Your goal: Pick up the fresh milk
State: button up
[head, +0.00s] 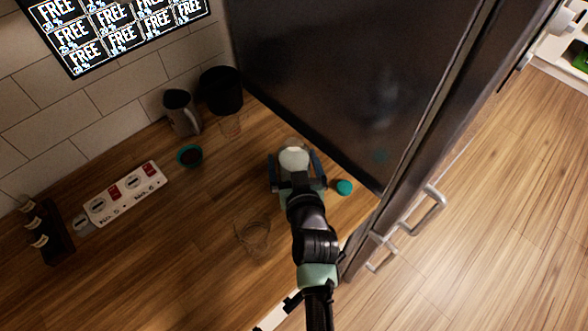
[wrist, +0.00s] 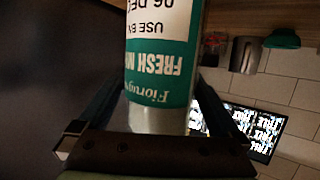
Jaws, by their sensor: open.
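The fresh milk (head: 293,157) is a white container, seen from above in the head view on the wooden counter beside the dark cabinet panel. In the wrist view the fresh milk (wrist: 160,60) shows large, with a green and white label whose text is upside down. My gripper (head: 294,163) is open, with one finger on each side of the milk. In the wrist view the fingers flank it too, and the gap on the right looks clear. Whether the left finger touches it I cannot tell. The far end of the milk is cut off in the wrist view.
A tall dark panel (head: 350,70) stands close on the right. A teal round item (head: 344,187) sits right of my gripper. A clear glass (head: 252,237) stands in front, left of my arm. A grey jug (head: 181,113), teal bowl (head: 189,155) and power strip (head: 125,194) are further left.

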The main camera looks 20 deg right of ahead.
jog(key=shift+w+d+f, duration=0.1)
jog(key=shift+w+f, duration=0.1)
jog(key=shift+w, duration=0.4)
grip_shut()
jog(key=shift+r, duration=0.1)
